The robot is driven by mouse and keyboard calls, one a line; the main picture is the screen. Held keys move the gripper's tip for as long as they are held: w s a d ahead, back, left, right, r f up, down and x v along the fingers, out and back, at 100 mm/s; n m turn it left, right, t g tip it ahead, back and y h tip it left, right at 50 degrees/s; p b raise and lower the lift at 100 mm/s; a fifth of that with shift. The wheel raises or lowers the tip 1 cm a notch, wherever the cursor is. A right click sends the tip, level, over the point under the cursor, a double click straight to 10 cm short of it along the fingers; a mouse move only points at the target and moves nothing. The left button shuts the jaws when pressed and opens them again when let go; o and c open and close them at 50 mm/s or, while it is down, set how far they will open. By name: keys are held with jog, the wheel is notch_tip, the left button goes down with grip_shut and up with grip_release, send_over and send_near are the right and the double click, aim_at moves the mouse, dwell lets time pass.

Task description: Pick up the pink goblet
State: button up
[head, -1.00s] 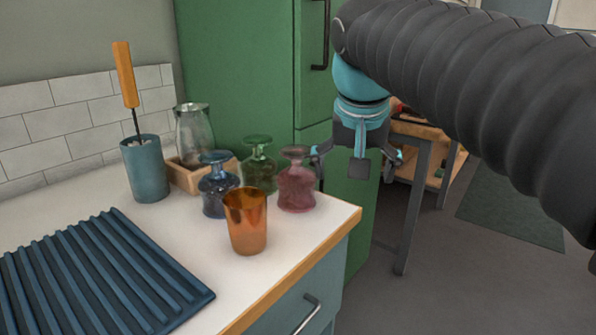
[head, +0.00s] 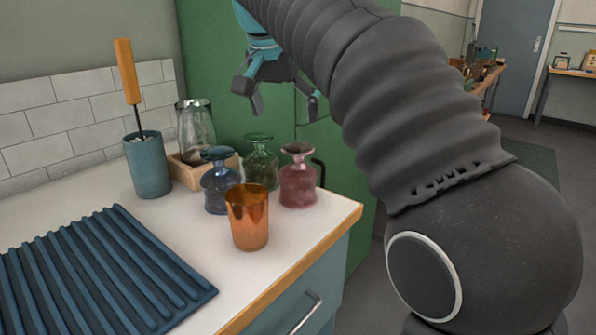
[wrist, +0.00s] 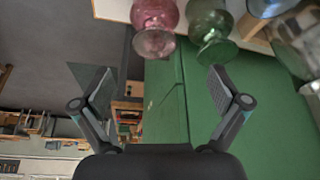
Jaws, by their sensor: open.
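The pink goblet (head: 298,178) is a translucent glass standing upside down, with its foot upward, near the right end of the white counter. It also shows in the wrist view (wrist: 155,22) at the top, left of the green goblet. My gripper (head: 280,98) is open and empty. In the head view it is above and behind the goblets, in front of the green fridge. In the wrist view its two fingers (wrist: 160,85) are spread apart, with nothing between them but background. The gripper is apart from the pink goblet.
A green goblet (head: 260,164) and a blue goblet (head: 218,182) stand left of the pink one, and an orange cup (head: 248,222) in front. A glass jar (head: 195,128), a blue utensil holder (head: 148,168) and a ridged blue mat (head: 95,280) lie farther left. The green fridge (head: 215,55) stands behind.

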aim_at(297, 147)
jog(key=x, duration=0.4)
jog(key=shift+d+f+b, duration=0.1)
jog(key=shift+f+b, duration=0.05)
jog(key=shift+b, duration=0.2)
jog(key=shift+d+b+x, duration=0.2)
jog(key=shift+b+x, duration=0.05)
jog(key=shift+x, duration=1.05)
jog(key=shift+d+b+x, duration=0.15)
jog(key=shift+b+x, duration=0.1)
jog(key=shift+x, duration=1.1)
jog(key=shift+w, duration=0.1)
jog(key=c, duration=1.6)
